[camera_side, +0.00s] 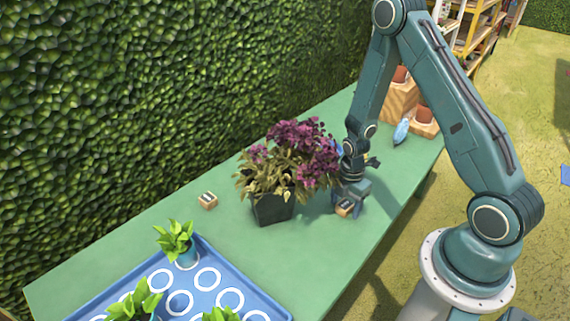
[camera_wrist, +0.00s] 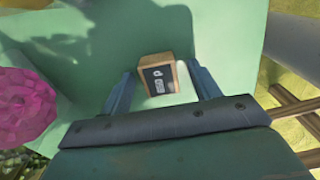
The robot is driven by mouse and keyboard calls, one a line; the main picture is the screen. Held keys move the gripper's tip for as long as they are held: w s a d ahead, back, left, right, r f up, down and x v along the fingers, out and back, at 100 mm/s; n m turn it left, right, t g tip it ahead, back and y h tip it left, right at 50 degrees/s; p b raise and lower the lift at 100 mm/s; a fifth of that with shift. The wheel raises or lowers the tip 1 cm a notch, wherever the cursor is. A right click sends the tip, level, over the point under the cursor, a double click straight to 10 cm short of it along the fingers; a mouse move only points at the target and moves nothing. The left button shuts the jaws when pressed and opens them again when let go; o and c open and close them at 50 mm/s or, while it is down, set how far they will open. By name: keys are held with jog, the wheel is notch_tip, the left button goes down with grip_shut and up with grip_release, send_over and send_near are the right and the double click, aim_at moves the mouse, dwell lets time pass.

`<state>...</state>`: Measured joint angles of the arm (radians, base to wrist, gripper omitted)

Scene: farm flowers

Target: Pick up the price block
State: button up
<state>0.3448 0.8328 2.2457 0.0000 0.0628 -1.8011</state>
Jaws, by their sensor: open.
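A small wooden price block (camera_wrist: 160,78) with a dark label face lies between the two open fingers of my gripper (camera_wrist: 162,88) in the wrist view. In the side view my gripper (camera_side: 349,196) is low over the green table, and the block (camera_side: 344,208) shows at its fingers. Both fingers look apart from the block in the wrist view. A second, similar block (camera_side: 208,200) stands on the table left of the flower pot.
A dark pot of purple flowers (camera_side: 271,207) stands just left of my gripper. A blue tray (camera_side: 248,288) with several small plants and white rings is at the front left. A hedge (camera_side: 170,90) runs behind the table. A blue object (camera_side: 402,131) and wooden crates (camera_side: 399,103) are beyond.

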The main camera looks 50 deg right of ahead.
aim_at(345, 204)
jog(key=shift+c, duration=0.2)
jog(key=c, duration=1)
jog(key=shift+r, duration=0.15)
notch_tip(345, 204, up, 20)
jog(key=shift+f, duration=0.15)
dwell(0.6)
